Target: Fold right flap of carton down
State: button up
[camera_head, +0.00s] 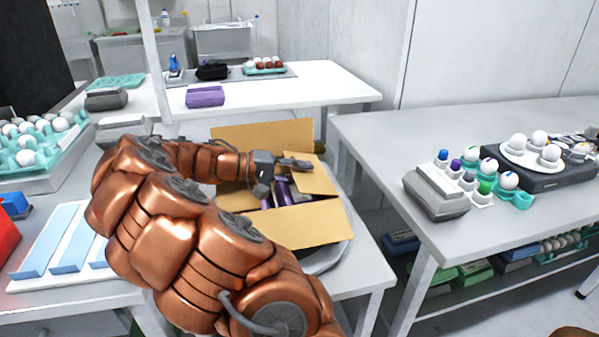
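An open brown cardboard carton (241,200) stands on the table in the middle of the view. Its back flap (262,134) stands up. Its front flap (302,226) is spread outward toward me. Its right flap (322,178) is raised at the right side. Dark and purple items (283,194) show inside the carton. My gripper (296,164) reaches in from the left over the carton, its fingers pointing right near the right flap's upper part. I cannot tell whether it touches the flap. Finger opening is too small to make out. My arm hides part of the carton's left side.
The carton sits on a round grey base (328,258). A right table (392,140) holds a grey device (436,190), colored-cap vials and a scale with eggs (552,178). A gap separates the tables. An egg tray (62,150) and blue-white strips (62,235) lie left.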

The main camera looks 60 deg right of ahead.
jog(key=v, duration=1.2)
